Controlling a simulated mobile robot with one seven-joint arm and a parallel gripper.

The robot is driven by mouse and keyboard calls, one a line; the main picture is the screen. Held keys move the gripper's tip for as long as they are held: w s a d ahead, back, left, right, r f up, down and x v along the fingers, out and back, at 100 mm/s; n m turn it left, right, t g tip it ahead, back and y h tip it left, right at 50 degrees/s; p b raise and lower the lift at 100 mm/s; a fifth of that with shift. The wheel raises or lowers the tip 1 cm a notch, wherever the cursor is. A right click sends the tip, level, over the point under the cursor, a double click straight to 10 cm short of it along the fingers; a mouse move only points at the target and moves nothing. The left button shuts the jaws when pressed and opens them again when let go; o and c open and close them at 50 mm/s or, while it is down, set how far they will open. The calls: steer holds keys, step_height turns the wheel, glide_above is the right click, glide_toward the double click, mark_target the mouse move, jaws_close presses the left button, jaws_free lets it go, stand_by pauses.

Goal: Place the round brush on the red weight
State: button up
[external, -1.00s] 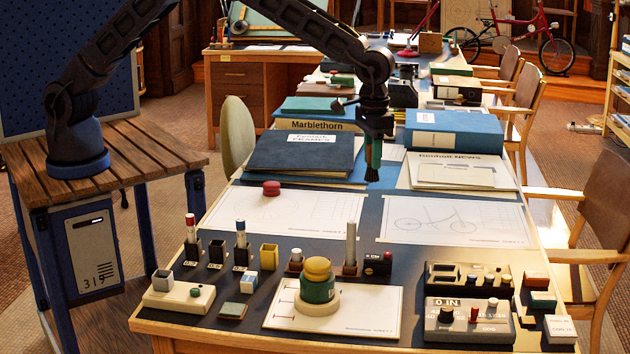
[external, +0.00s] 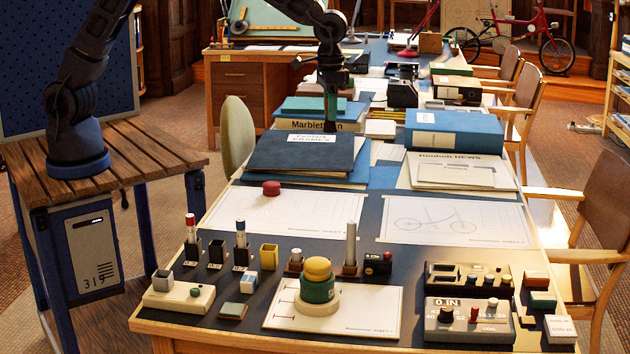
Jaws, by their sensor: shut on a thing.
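The red weight (external: 271,188) is a small round knob-like piece. It sits on the white drawing sheet at the left middle of the table. My gripper (external: 331,86) points down above the stack of folders and is shut on the round brush (external: 330,108). The brush shows as a narrow green upright shape with a dark lower end, in front of the book labelled Marblethorn. It hangs up and to the right of the red weight in the picture, apart from it. The fingers are small and dark, and their grip is partly hidden.
Dark folders (external: 302,155) lie behind the weight, and a blue box file (external: 453,129) stands to the right. A green and yellow round stack (external: 317,285), pen holders and small blocks fill the front. The sheet around the weight is clear.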

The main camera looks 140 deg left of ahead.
steer(key=s+d, duration=0.2)
steer(key=s, duration=0.9)
steer(key=m, duration=0.1)
glide_above(272, 184)
step_height(272, 184, down, 19)
steer(key=shift+s+f, duration=0.1)
steer(key=shift+f, duration=0.1)
steer(key=shift+f, duration=0.15)
steer(key=o, duration=1)
step_height(272, 184, up, 12)
